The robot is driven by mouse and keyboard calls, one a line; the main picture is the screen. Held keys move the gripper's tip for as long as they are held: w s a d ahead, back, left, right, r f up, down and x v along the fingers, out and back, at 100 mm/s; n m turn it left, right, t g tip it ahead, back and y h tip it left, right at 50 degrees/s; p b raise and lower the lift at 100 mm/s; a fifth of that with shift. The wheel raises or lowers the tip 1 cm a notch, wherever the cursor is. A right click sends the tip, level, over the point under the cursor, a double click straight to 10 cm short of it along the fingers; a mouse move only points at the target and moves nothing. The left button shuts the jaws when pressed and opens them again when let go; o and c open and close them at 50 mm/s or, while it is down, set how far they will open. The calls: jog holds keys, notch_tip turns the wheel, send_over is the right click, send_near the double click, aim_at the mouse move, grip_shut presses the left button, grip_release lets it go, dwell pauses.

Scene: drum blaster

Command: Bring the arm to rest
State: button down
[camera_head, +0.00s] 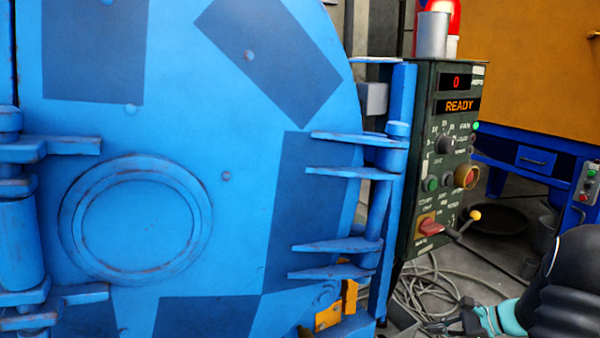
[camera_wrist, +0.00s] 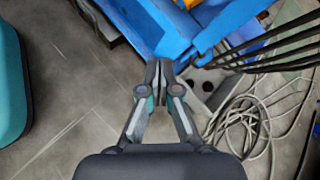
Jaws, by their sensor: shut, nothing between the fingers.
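My gripper (camera_wrist: 159,68) is shut and empty in the wrist view, its fingertips together above the floor. In the head view my gripper (camera_head: 432,327) is at the bottom right, low beside the control panel and apart from it. My dark arm with a teal band comes in from the right edge. The blue drum blaster door (camera_head: 285,230) fills the left of the head view and looks closed. The control panel (camera_head: 411,180) stands to its right, with a display reading "READY" and "0".
Grey cables (camera_head: 425,290) lie coiled on the floor below the panel; they also show in the wrist view (camera_wrist: 245,122). A lever with a yellow knob (camera_head: 474,215) sticks out of the panel. An orange and blue machine (camera_head: 530,70) stands behind at right.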

jog(key=s+a+r+n+h+p, duration=0.3)
jog(key=s+a+r+n+h, duration=0.2)
jog(key=s+a+r+n, duration=0.4)
jog(key=s+a+r+n+h+p, duration=0.4)
jog(key=s+a+r+n, duration=0.5)
jog(key=s+r, duration=0.7)
jog(key=shift+a+r+n+h+p, duration=0.3)
jog(key=shift+r+n+h, duration=0.15)
jog(key=shift+r, duration=0.4)
